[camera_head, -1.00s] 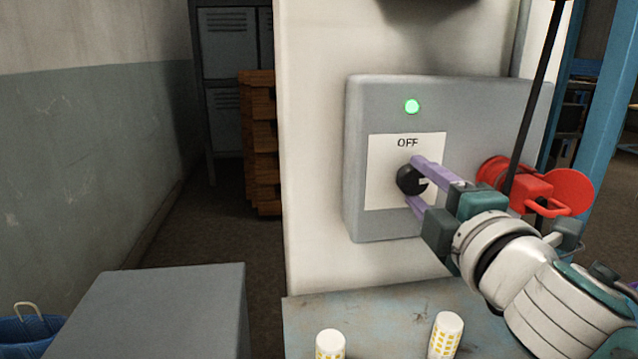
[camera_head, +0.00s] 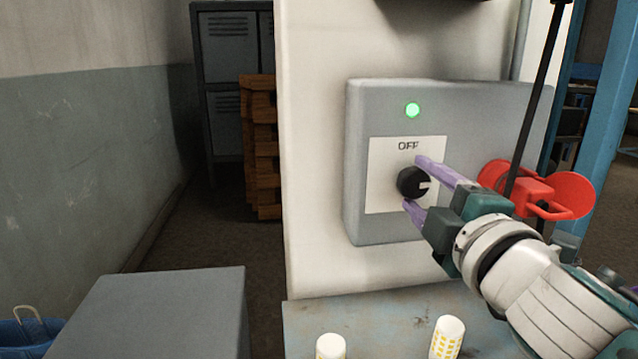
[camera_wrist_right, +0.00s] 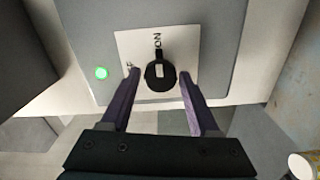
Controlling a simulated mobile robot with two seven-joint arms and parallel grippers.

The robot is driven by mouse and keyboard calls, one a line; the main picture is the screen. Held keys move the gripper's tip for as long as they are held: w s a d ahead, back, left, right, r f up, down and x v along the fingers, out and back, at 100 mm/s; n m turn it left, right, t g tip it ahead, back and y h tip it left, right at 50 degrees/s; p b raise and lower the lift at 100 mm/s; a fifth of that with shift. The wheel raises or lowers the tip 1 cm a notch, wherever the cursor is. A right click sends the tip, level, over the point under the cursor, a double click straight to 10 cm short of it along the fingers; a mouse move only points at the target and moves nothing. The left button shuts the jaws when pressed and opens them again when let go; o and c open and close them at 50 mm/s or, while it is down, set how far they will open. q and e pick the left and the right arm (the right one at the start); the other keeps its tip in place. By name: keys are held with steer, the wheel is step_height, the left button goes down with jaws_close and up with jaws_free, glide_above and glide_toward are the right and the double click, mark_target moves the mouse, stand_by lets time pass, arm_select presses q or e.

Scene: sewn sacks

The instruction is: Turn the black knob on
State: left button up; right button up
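The black knob (camera_head: 411,182) sits on a white plate (camera_head: 382,200) on the front of a grey wall box (camera_head: 365,105). The plate reads OFF above the knob. In the right wrist view, the word ON shows beside the knob (camera_wrist_right: 160,82), and its white mark points toward ON. In the head view the mark points right. A green light (camera_head: 412,110) on the box is lit. My right gripper (camera_head: 413,183) is open, its purple fingers on either side of the knob with gaps visible in the wrist view. My left gripper is not in view.
A red lockout-like device (camera_head: 540,195) is right of the box, by a black rod (camera_head: 530,120). Two white containers with yellow marks (camera_head: 331,347) (camera_head: 447,335) stand on the worn table (camera_head: 385,318) below. A grey block (camera_head: 160,310) is at lower left.

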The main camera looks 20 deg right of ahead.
steer(key=shift+o, duration=1.4)
steer(key=b+v, duration=0.1)
steer(key=v, duration=0.9)
steer(key=shift+d, duration=0.15)
